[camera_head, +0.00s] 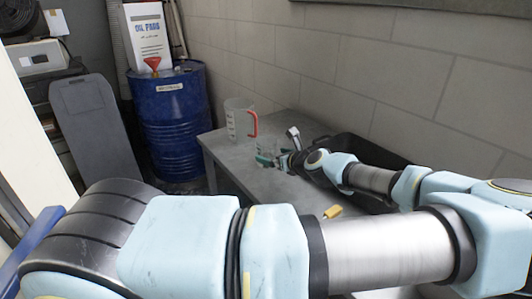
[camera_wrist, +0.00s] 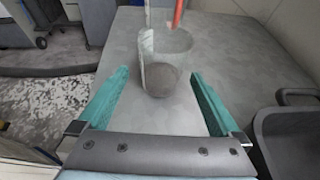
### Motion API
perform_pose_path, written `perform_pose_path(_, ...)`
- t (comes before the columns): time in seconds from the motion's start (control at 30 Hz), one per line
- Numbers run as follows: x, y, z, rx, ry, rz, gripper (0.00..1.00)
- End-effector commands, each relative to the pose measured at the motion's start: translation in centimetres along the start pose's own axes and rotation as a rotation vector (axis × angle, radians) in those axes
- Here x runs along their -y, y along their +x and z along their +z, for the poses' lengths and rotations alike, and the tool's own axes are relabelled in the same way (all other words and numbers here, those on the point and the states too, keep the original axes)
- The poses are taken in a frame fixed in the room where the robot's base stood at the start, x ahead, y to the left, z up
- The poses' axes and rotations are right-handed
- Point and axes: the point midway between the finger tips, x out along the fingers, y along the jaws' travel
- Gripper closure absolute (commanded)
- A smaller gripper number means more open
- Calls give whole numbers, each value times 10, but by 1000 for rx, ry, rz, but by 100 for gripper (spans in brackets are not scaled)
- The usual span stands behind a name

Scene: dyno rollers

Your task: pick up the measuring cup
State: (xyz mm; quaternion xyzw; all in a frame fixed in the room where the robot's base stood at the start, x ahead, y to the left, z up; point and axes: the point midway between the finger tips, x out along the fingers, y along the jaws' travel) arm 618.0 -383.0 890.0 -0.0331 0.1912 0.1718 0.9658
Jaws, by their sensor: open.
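A clear measuring cup with a red handle and markings (camera_head: 238,120) stands upright on the grey table (camera_head: 222,143). In the wrist view its red handle (camera_wrist: 177,14) shows at the top edge, beyond a second clear container. That clear container (camera_head: 268,145) stands nearer my gripper (camera_head: 264,160). In the wrist view the clear container (camera_wrist: 172,45) has a dark round bottom and lies ahead of and between the teal fingers. My gripper (camera_wrist: 160,76) is open, with a finger on each side and nothing clamped. I cannot tell the container's exact depth between the fingers.
A black tray (camera_wrist: 292,125) lies along the right of the table. A blue drum (camera_head: 170,115) with a red funnel stands beyond the table's left end. A yellow item (camera_head: 333,211) lies near the front. A block wall bounds the back.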

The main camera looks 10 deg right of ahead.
Motion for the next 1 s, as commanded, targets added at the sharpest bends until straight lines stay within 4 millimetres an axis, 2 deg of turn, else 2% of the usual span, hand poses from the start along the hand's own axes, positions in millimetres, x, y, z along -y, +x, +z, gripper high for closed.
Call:
perform_pose_path(0.13, -2, 24, 3, -1, -3, 5, 0)
perform_pose_path(0.43, 0, 48, 2, -1, -3, 3, 0)
perform_pose_path(0.7, 3, 85, -2, -2, -3, 4, 0)
perform_pose_path(1.0, 4, 92, -4, -2, -3, 3, 0)
